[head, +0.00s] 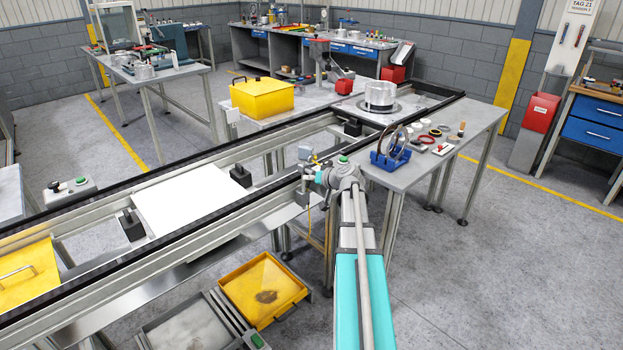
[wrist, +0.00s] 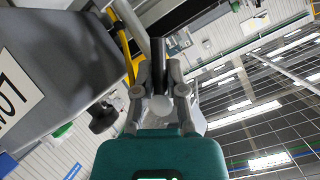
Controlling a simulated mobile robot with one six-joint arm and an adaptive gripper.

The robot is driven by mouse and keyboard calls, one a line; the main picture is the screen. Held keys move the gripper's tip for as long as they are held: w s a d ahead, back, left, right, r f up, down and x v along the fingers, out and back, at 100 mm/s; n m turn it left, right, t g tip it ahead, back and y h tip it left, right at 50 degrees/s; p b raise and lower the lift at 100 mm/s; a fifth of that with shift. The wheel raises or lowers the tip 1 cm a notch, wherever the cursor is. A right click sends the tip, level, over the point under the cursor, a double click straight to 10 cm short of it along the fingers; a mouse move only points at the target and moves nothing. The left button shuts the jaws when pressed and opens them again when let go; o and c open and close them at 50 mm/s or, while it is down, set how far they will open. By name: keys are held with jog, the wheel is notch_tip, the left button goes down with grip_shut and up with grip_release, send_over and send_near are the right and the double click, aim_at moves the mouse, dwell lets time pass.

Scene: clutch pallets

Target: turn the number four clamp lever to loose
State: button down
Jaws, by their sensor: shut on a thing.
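My gripper (head: 318,176) is at the near rail of the conveyor, in front of a small grey box, in the head view. In the wrist view my gripper (wrist: 160,76) is shut on a dark bar-like lever (wrist: 159,53), which runs up and away from between the fingers. A pale round end (wrist: 161,106) shows between the finger bases. In the head view the lever is too small and covered to make out.
A grey panel with a white label (wrist: 14,88) is close on the left in the wrist view, with a black knob (wrist: 103,117) beside it. The conveyor rail (head: 225,228) runs past my gripper. A blue stand (head: 390,160) with rings is on the table (head: 432,165) to the right.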

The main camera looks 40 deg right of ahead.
jog(key=m+y, duration=0.3)
jog(key=shift+a+r+m+b, duration=0.2)
jog(key=shift+a+m+b, duration=0.1)
jog(key=shift+a+b, duration=0.05)
jog(key=shift+a+r+m+t+y+b, duration=0.15)
jog(key=shift+r+m+y+b, duration=0.15)
jog(key=shift+m+y, duration=0.35)
jog(key=shift+a+r+m+t+y+b, duration=0.15)
jog(key=shift+m+y+b, duration=0.25)
jog(key=shift+m, duration=0.45)
jog(key=shift+d, duration=0.1)
jog(key=c, duration=0.7)
grip_release()
